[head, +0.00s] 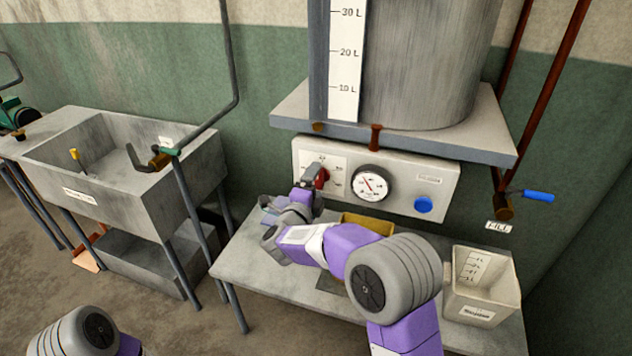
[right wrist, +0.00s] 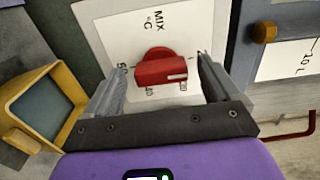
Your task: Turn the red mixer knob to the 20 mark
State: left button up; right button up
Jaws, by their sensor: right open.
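The red mixer knob (head: 322,178) sits on a white dial plate (head: 337,163) on the grey control panel. In the right wrist view, the red knob (right wrist: 162,68) stands between my fingers, with a pale line towards its right side. The plate there reads "MIX °C"; a 50 shows at its left, while the marks below the knob are small and partly hidden. My right gripper (head: 311,192) is open, with one finger on each side of the knob (right wrist: 158,72). I cannot tell whether the fingers touch it. My left gripper is out of view.
A round gauge (head: 371,185) and blue button (head: 423,205) are right of the knob. Below are a metal table (head: 262,262), a yellow-rimmed container (head: 366,222) and a pale measuring bin (head: 483,285). A tank shelf (head: 440,140) overhangs the panel. A sink (head: 120,160) stands left.

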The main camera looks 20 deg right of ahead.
jog(key=v, duration=0.6)
jog(key=shift+s, duration=0.2)
jog(key=shift+a, duration=0.1)
jog(key=s+f+n+g+y, duration=0.2)
jog(key=f+n+y, duration=0.15)
jog(key=f, duration=0.55)
jog(key=s+f+n+g+y+p, duration=0.1)
jog(key=s+f+n+y, duration=0.1)
jog(key=f+n, duration=0.5)
jog(key=s+f+n+g+y, duration=0.1)
jog(key=f+n+g+y, duration=0.15)
jog(key=f, duration=0.85)
jog(key=s+a+f+n+g+y, duration=0.1)
jog(key=s+f+n+g+y, duration=0.1)
jog(key=s, duration=0.7)
jog(key=s+a+f+n+g+y, duration=0.1)
jog(key=s+f+n+g+y, duration=0.1)
jog(key=s+f+n+g, duration=0.2)
jog(key=s+a+f+n+g+y, duration=0.2)
jog(key=s+f, duration=0.5)
jog(key=s, duration=0.6)
jog(key=shift+s+f+n+g+p, duration=0.25)
jog(key=shift+s+n+g+p, duration=0.15)
jog(key=shift+n+g+p, duration=0.1)
jog(key=shift+a, duration=0.15)
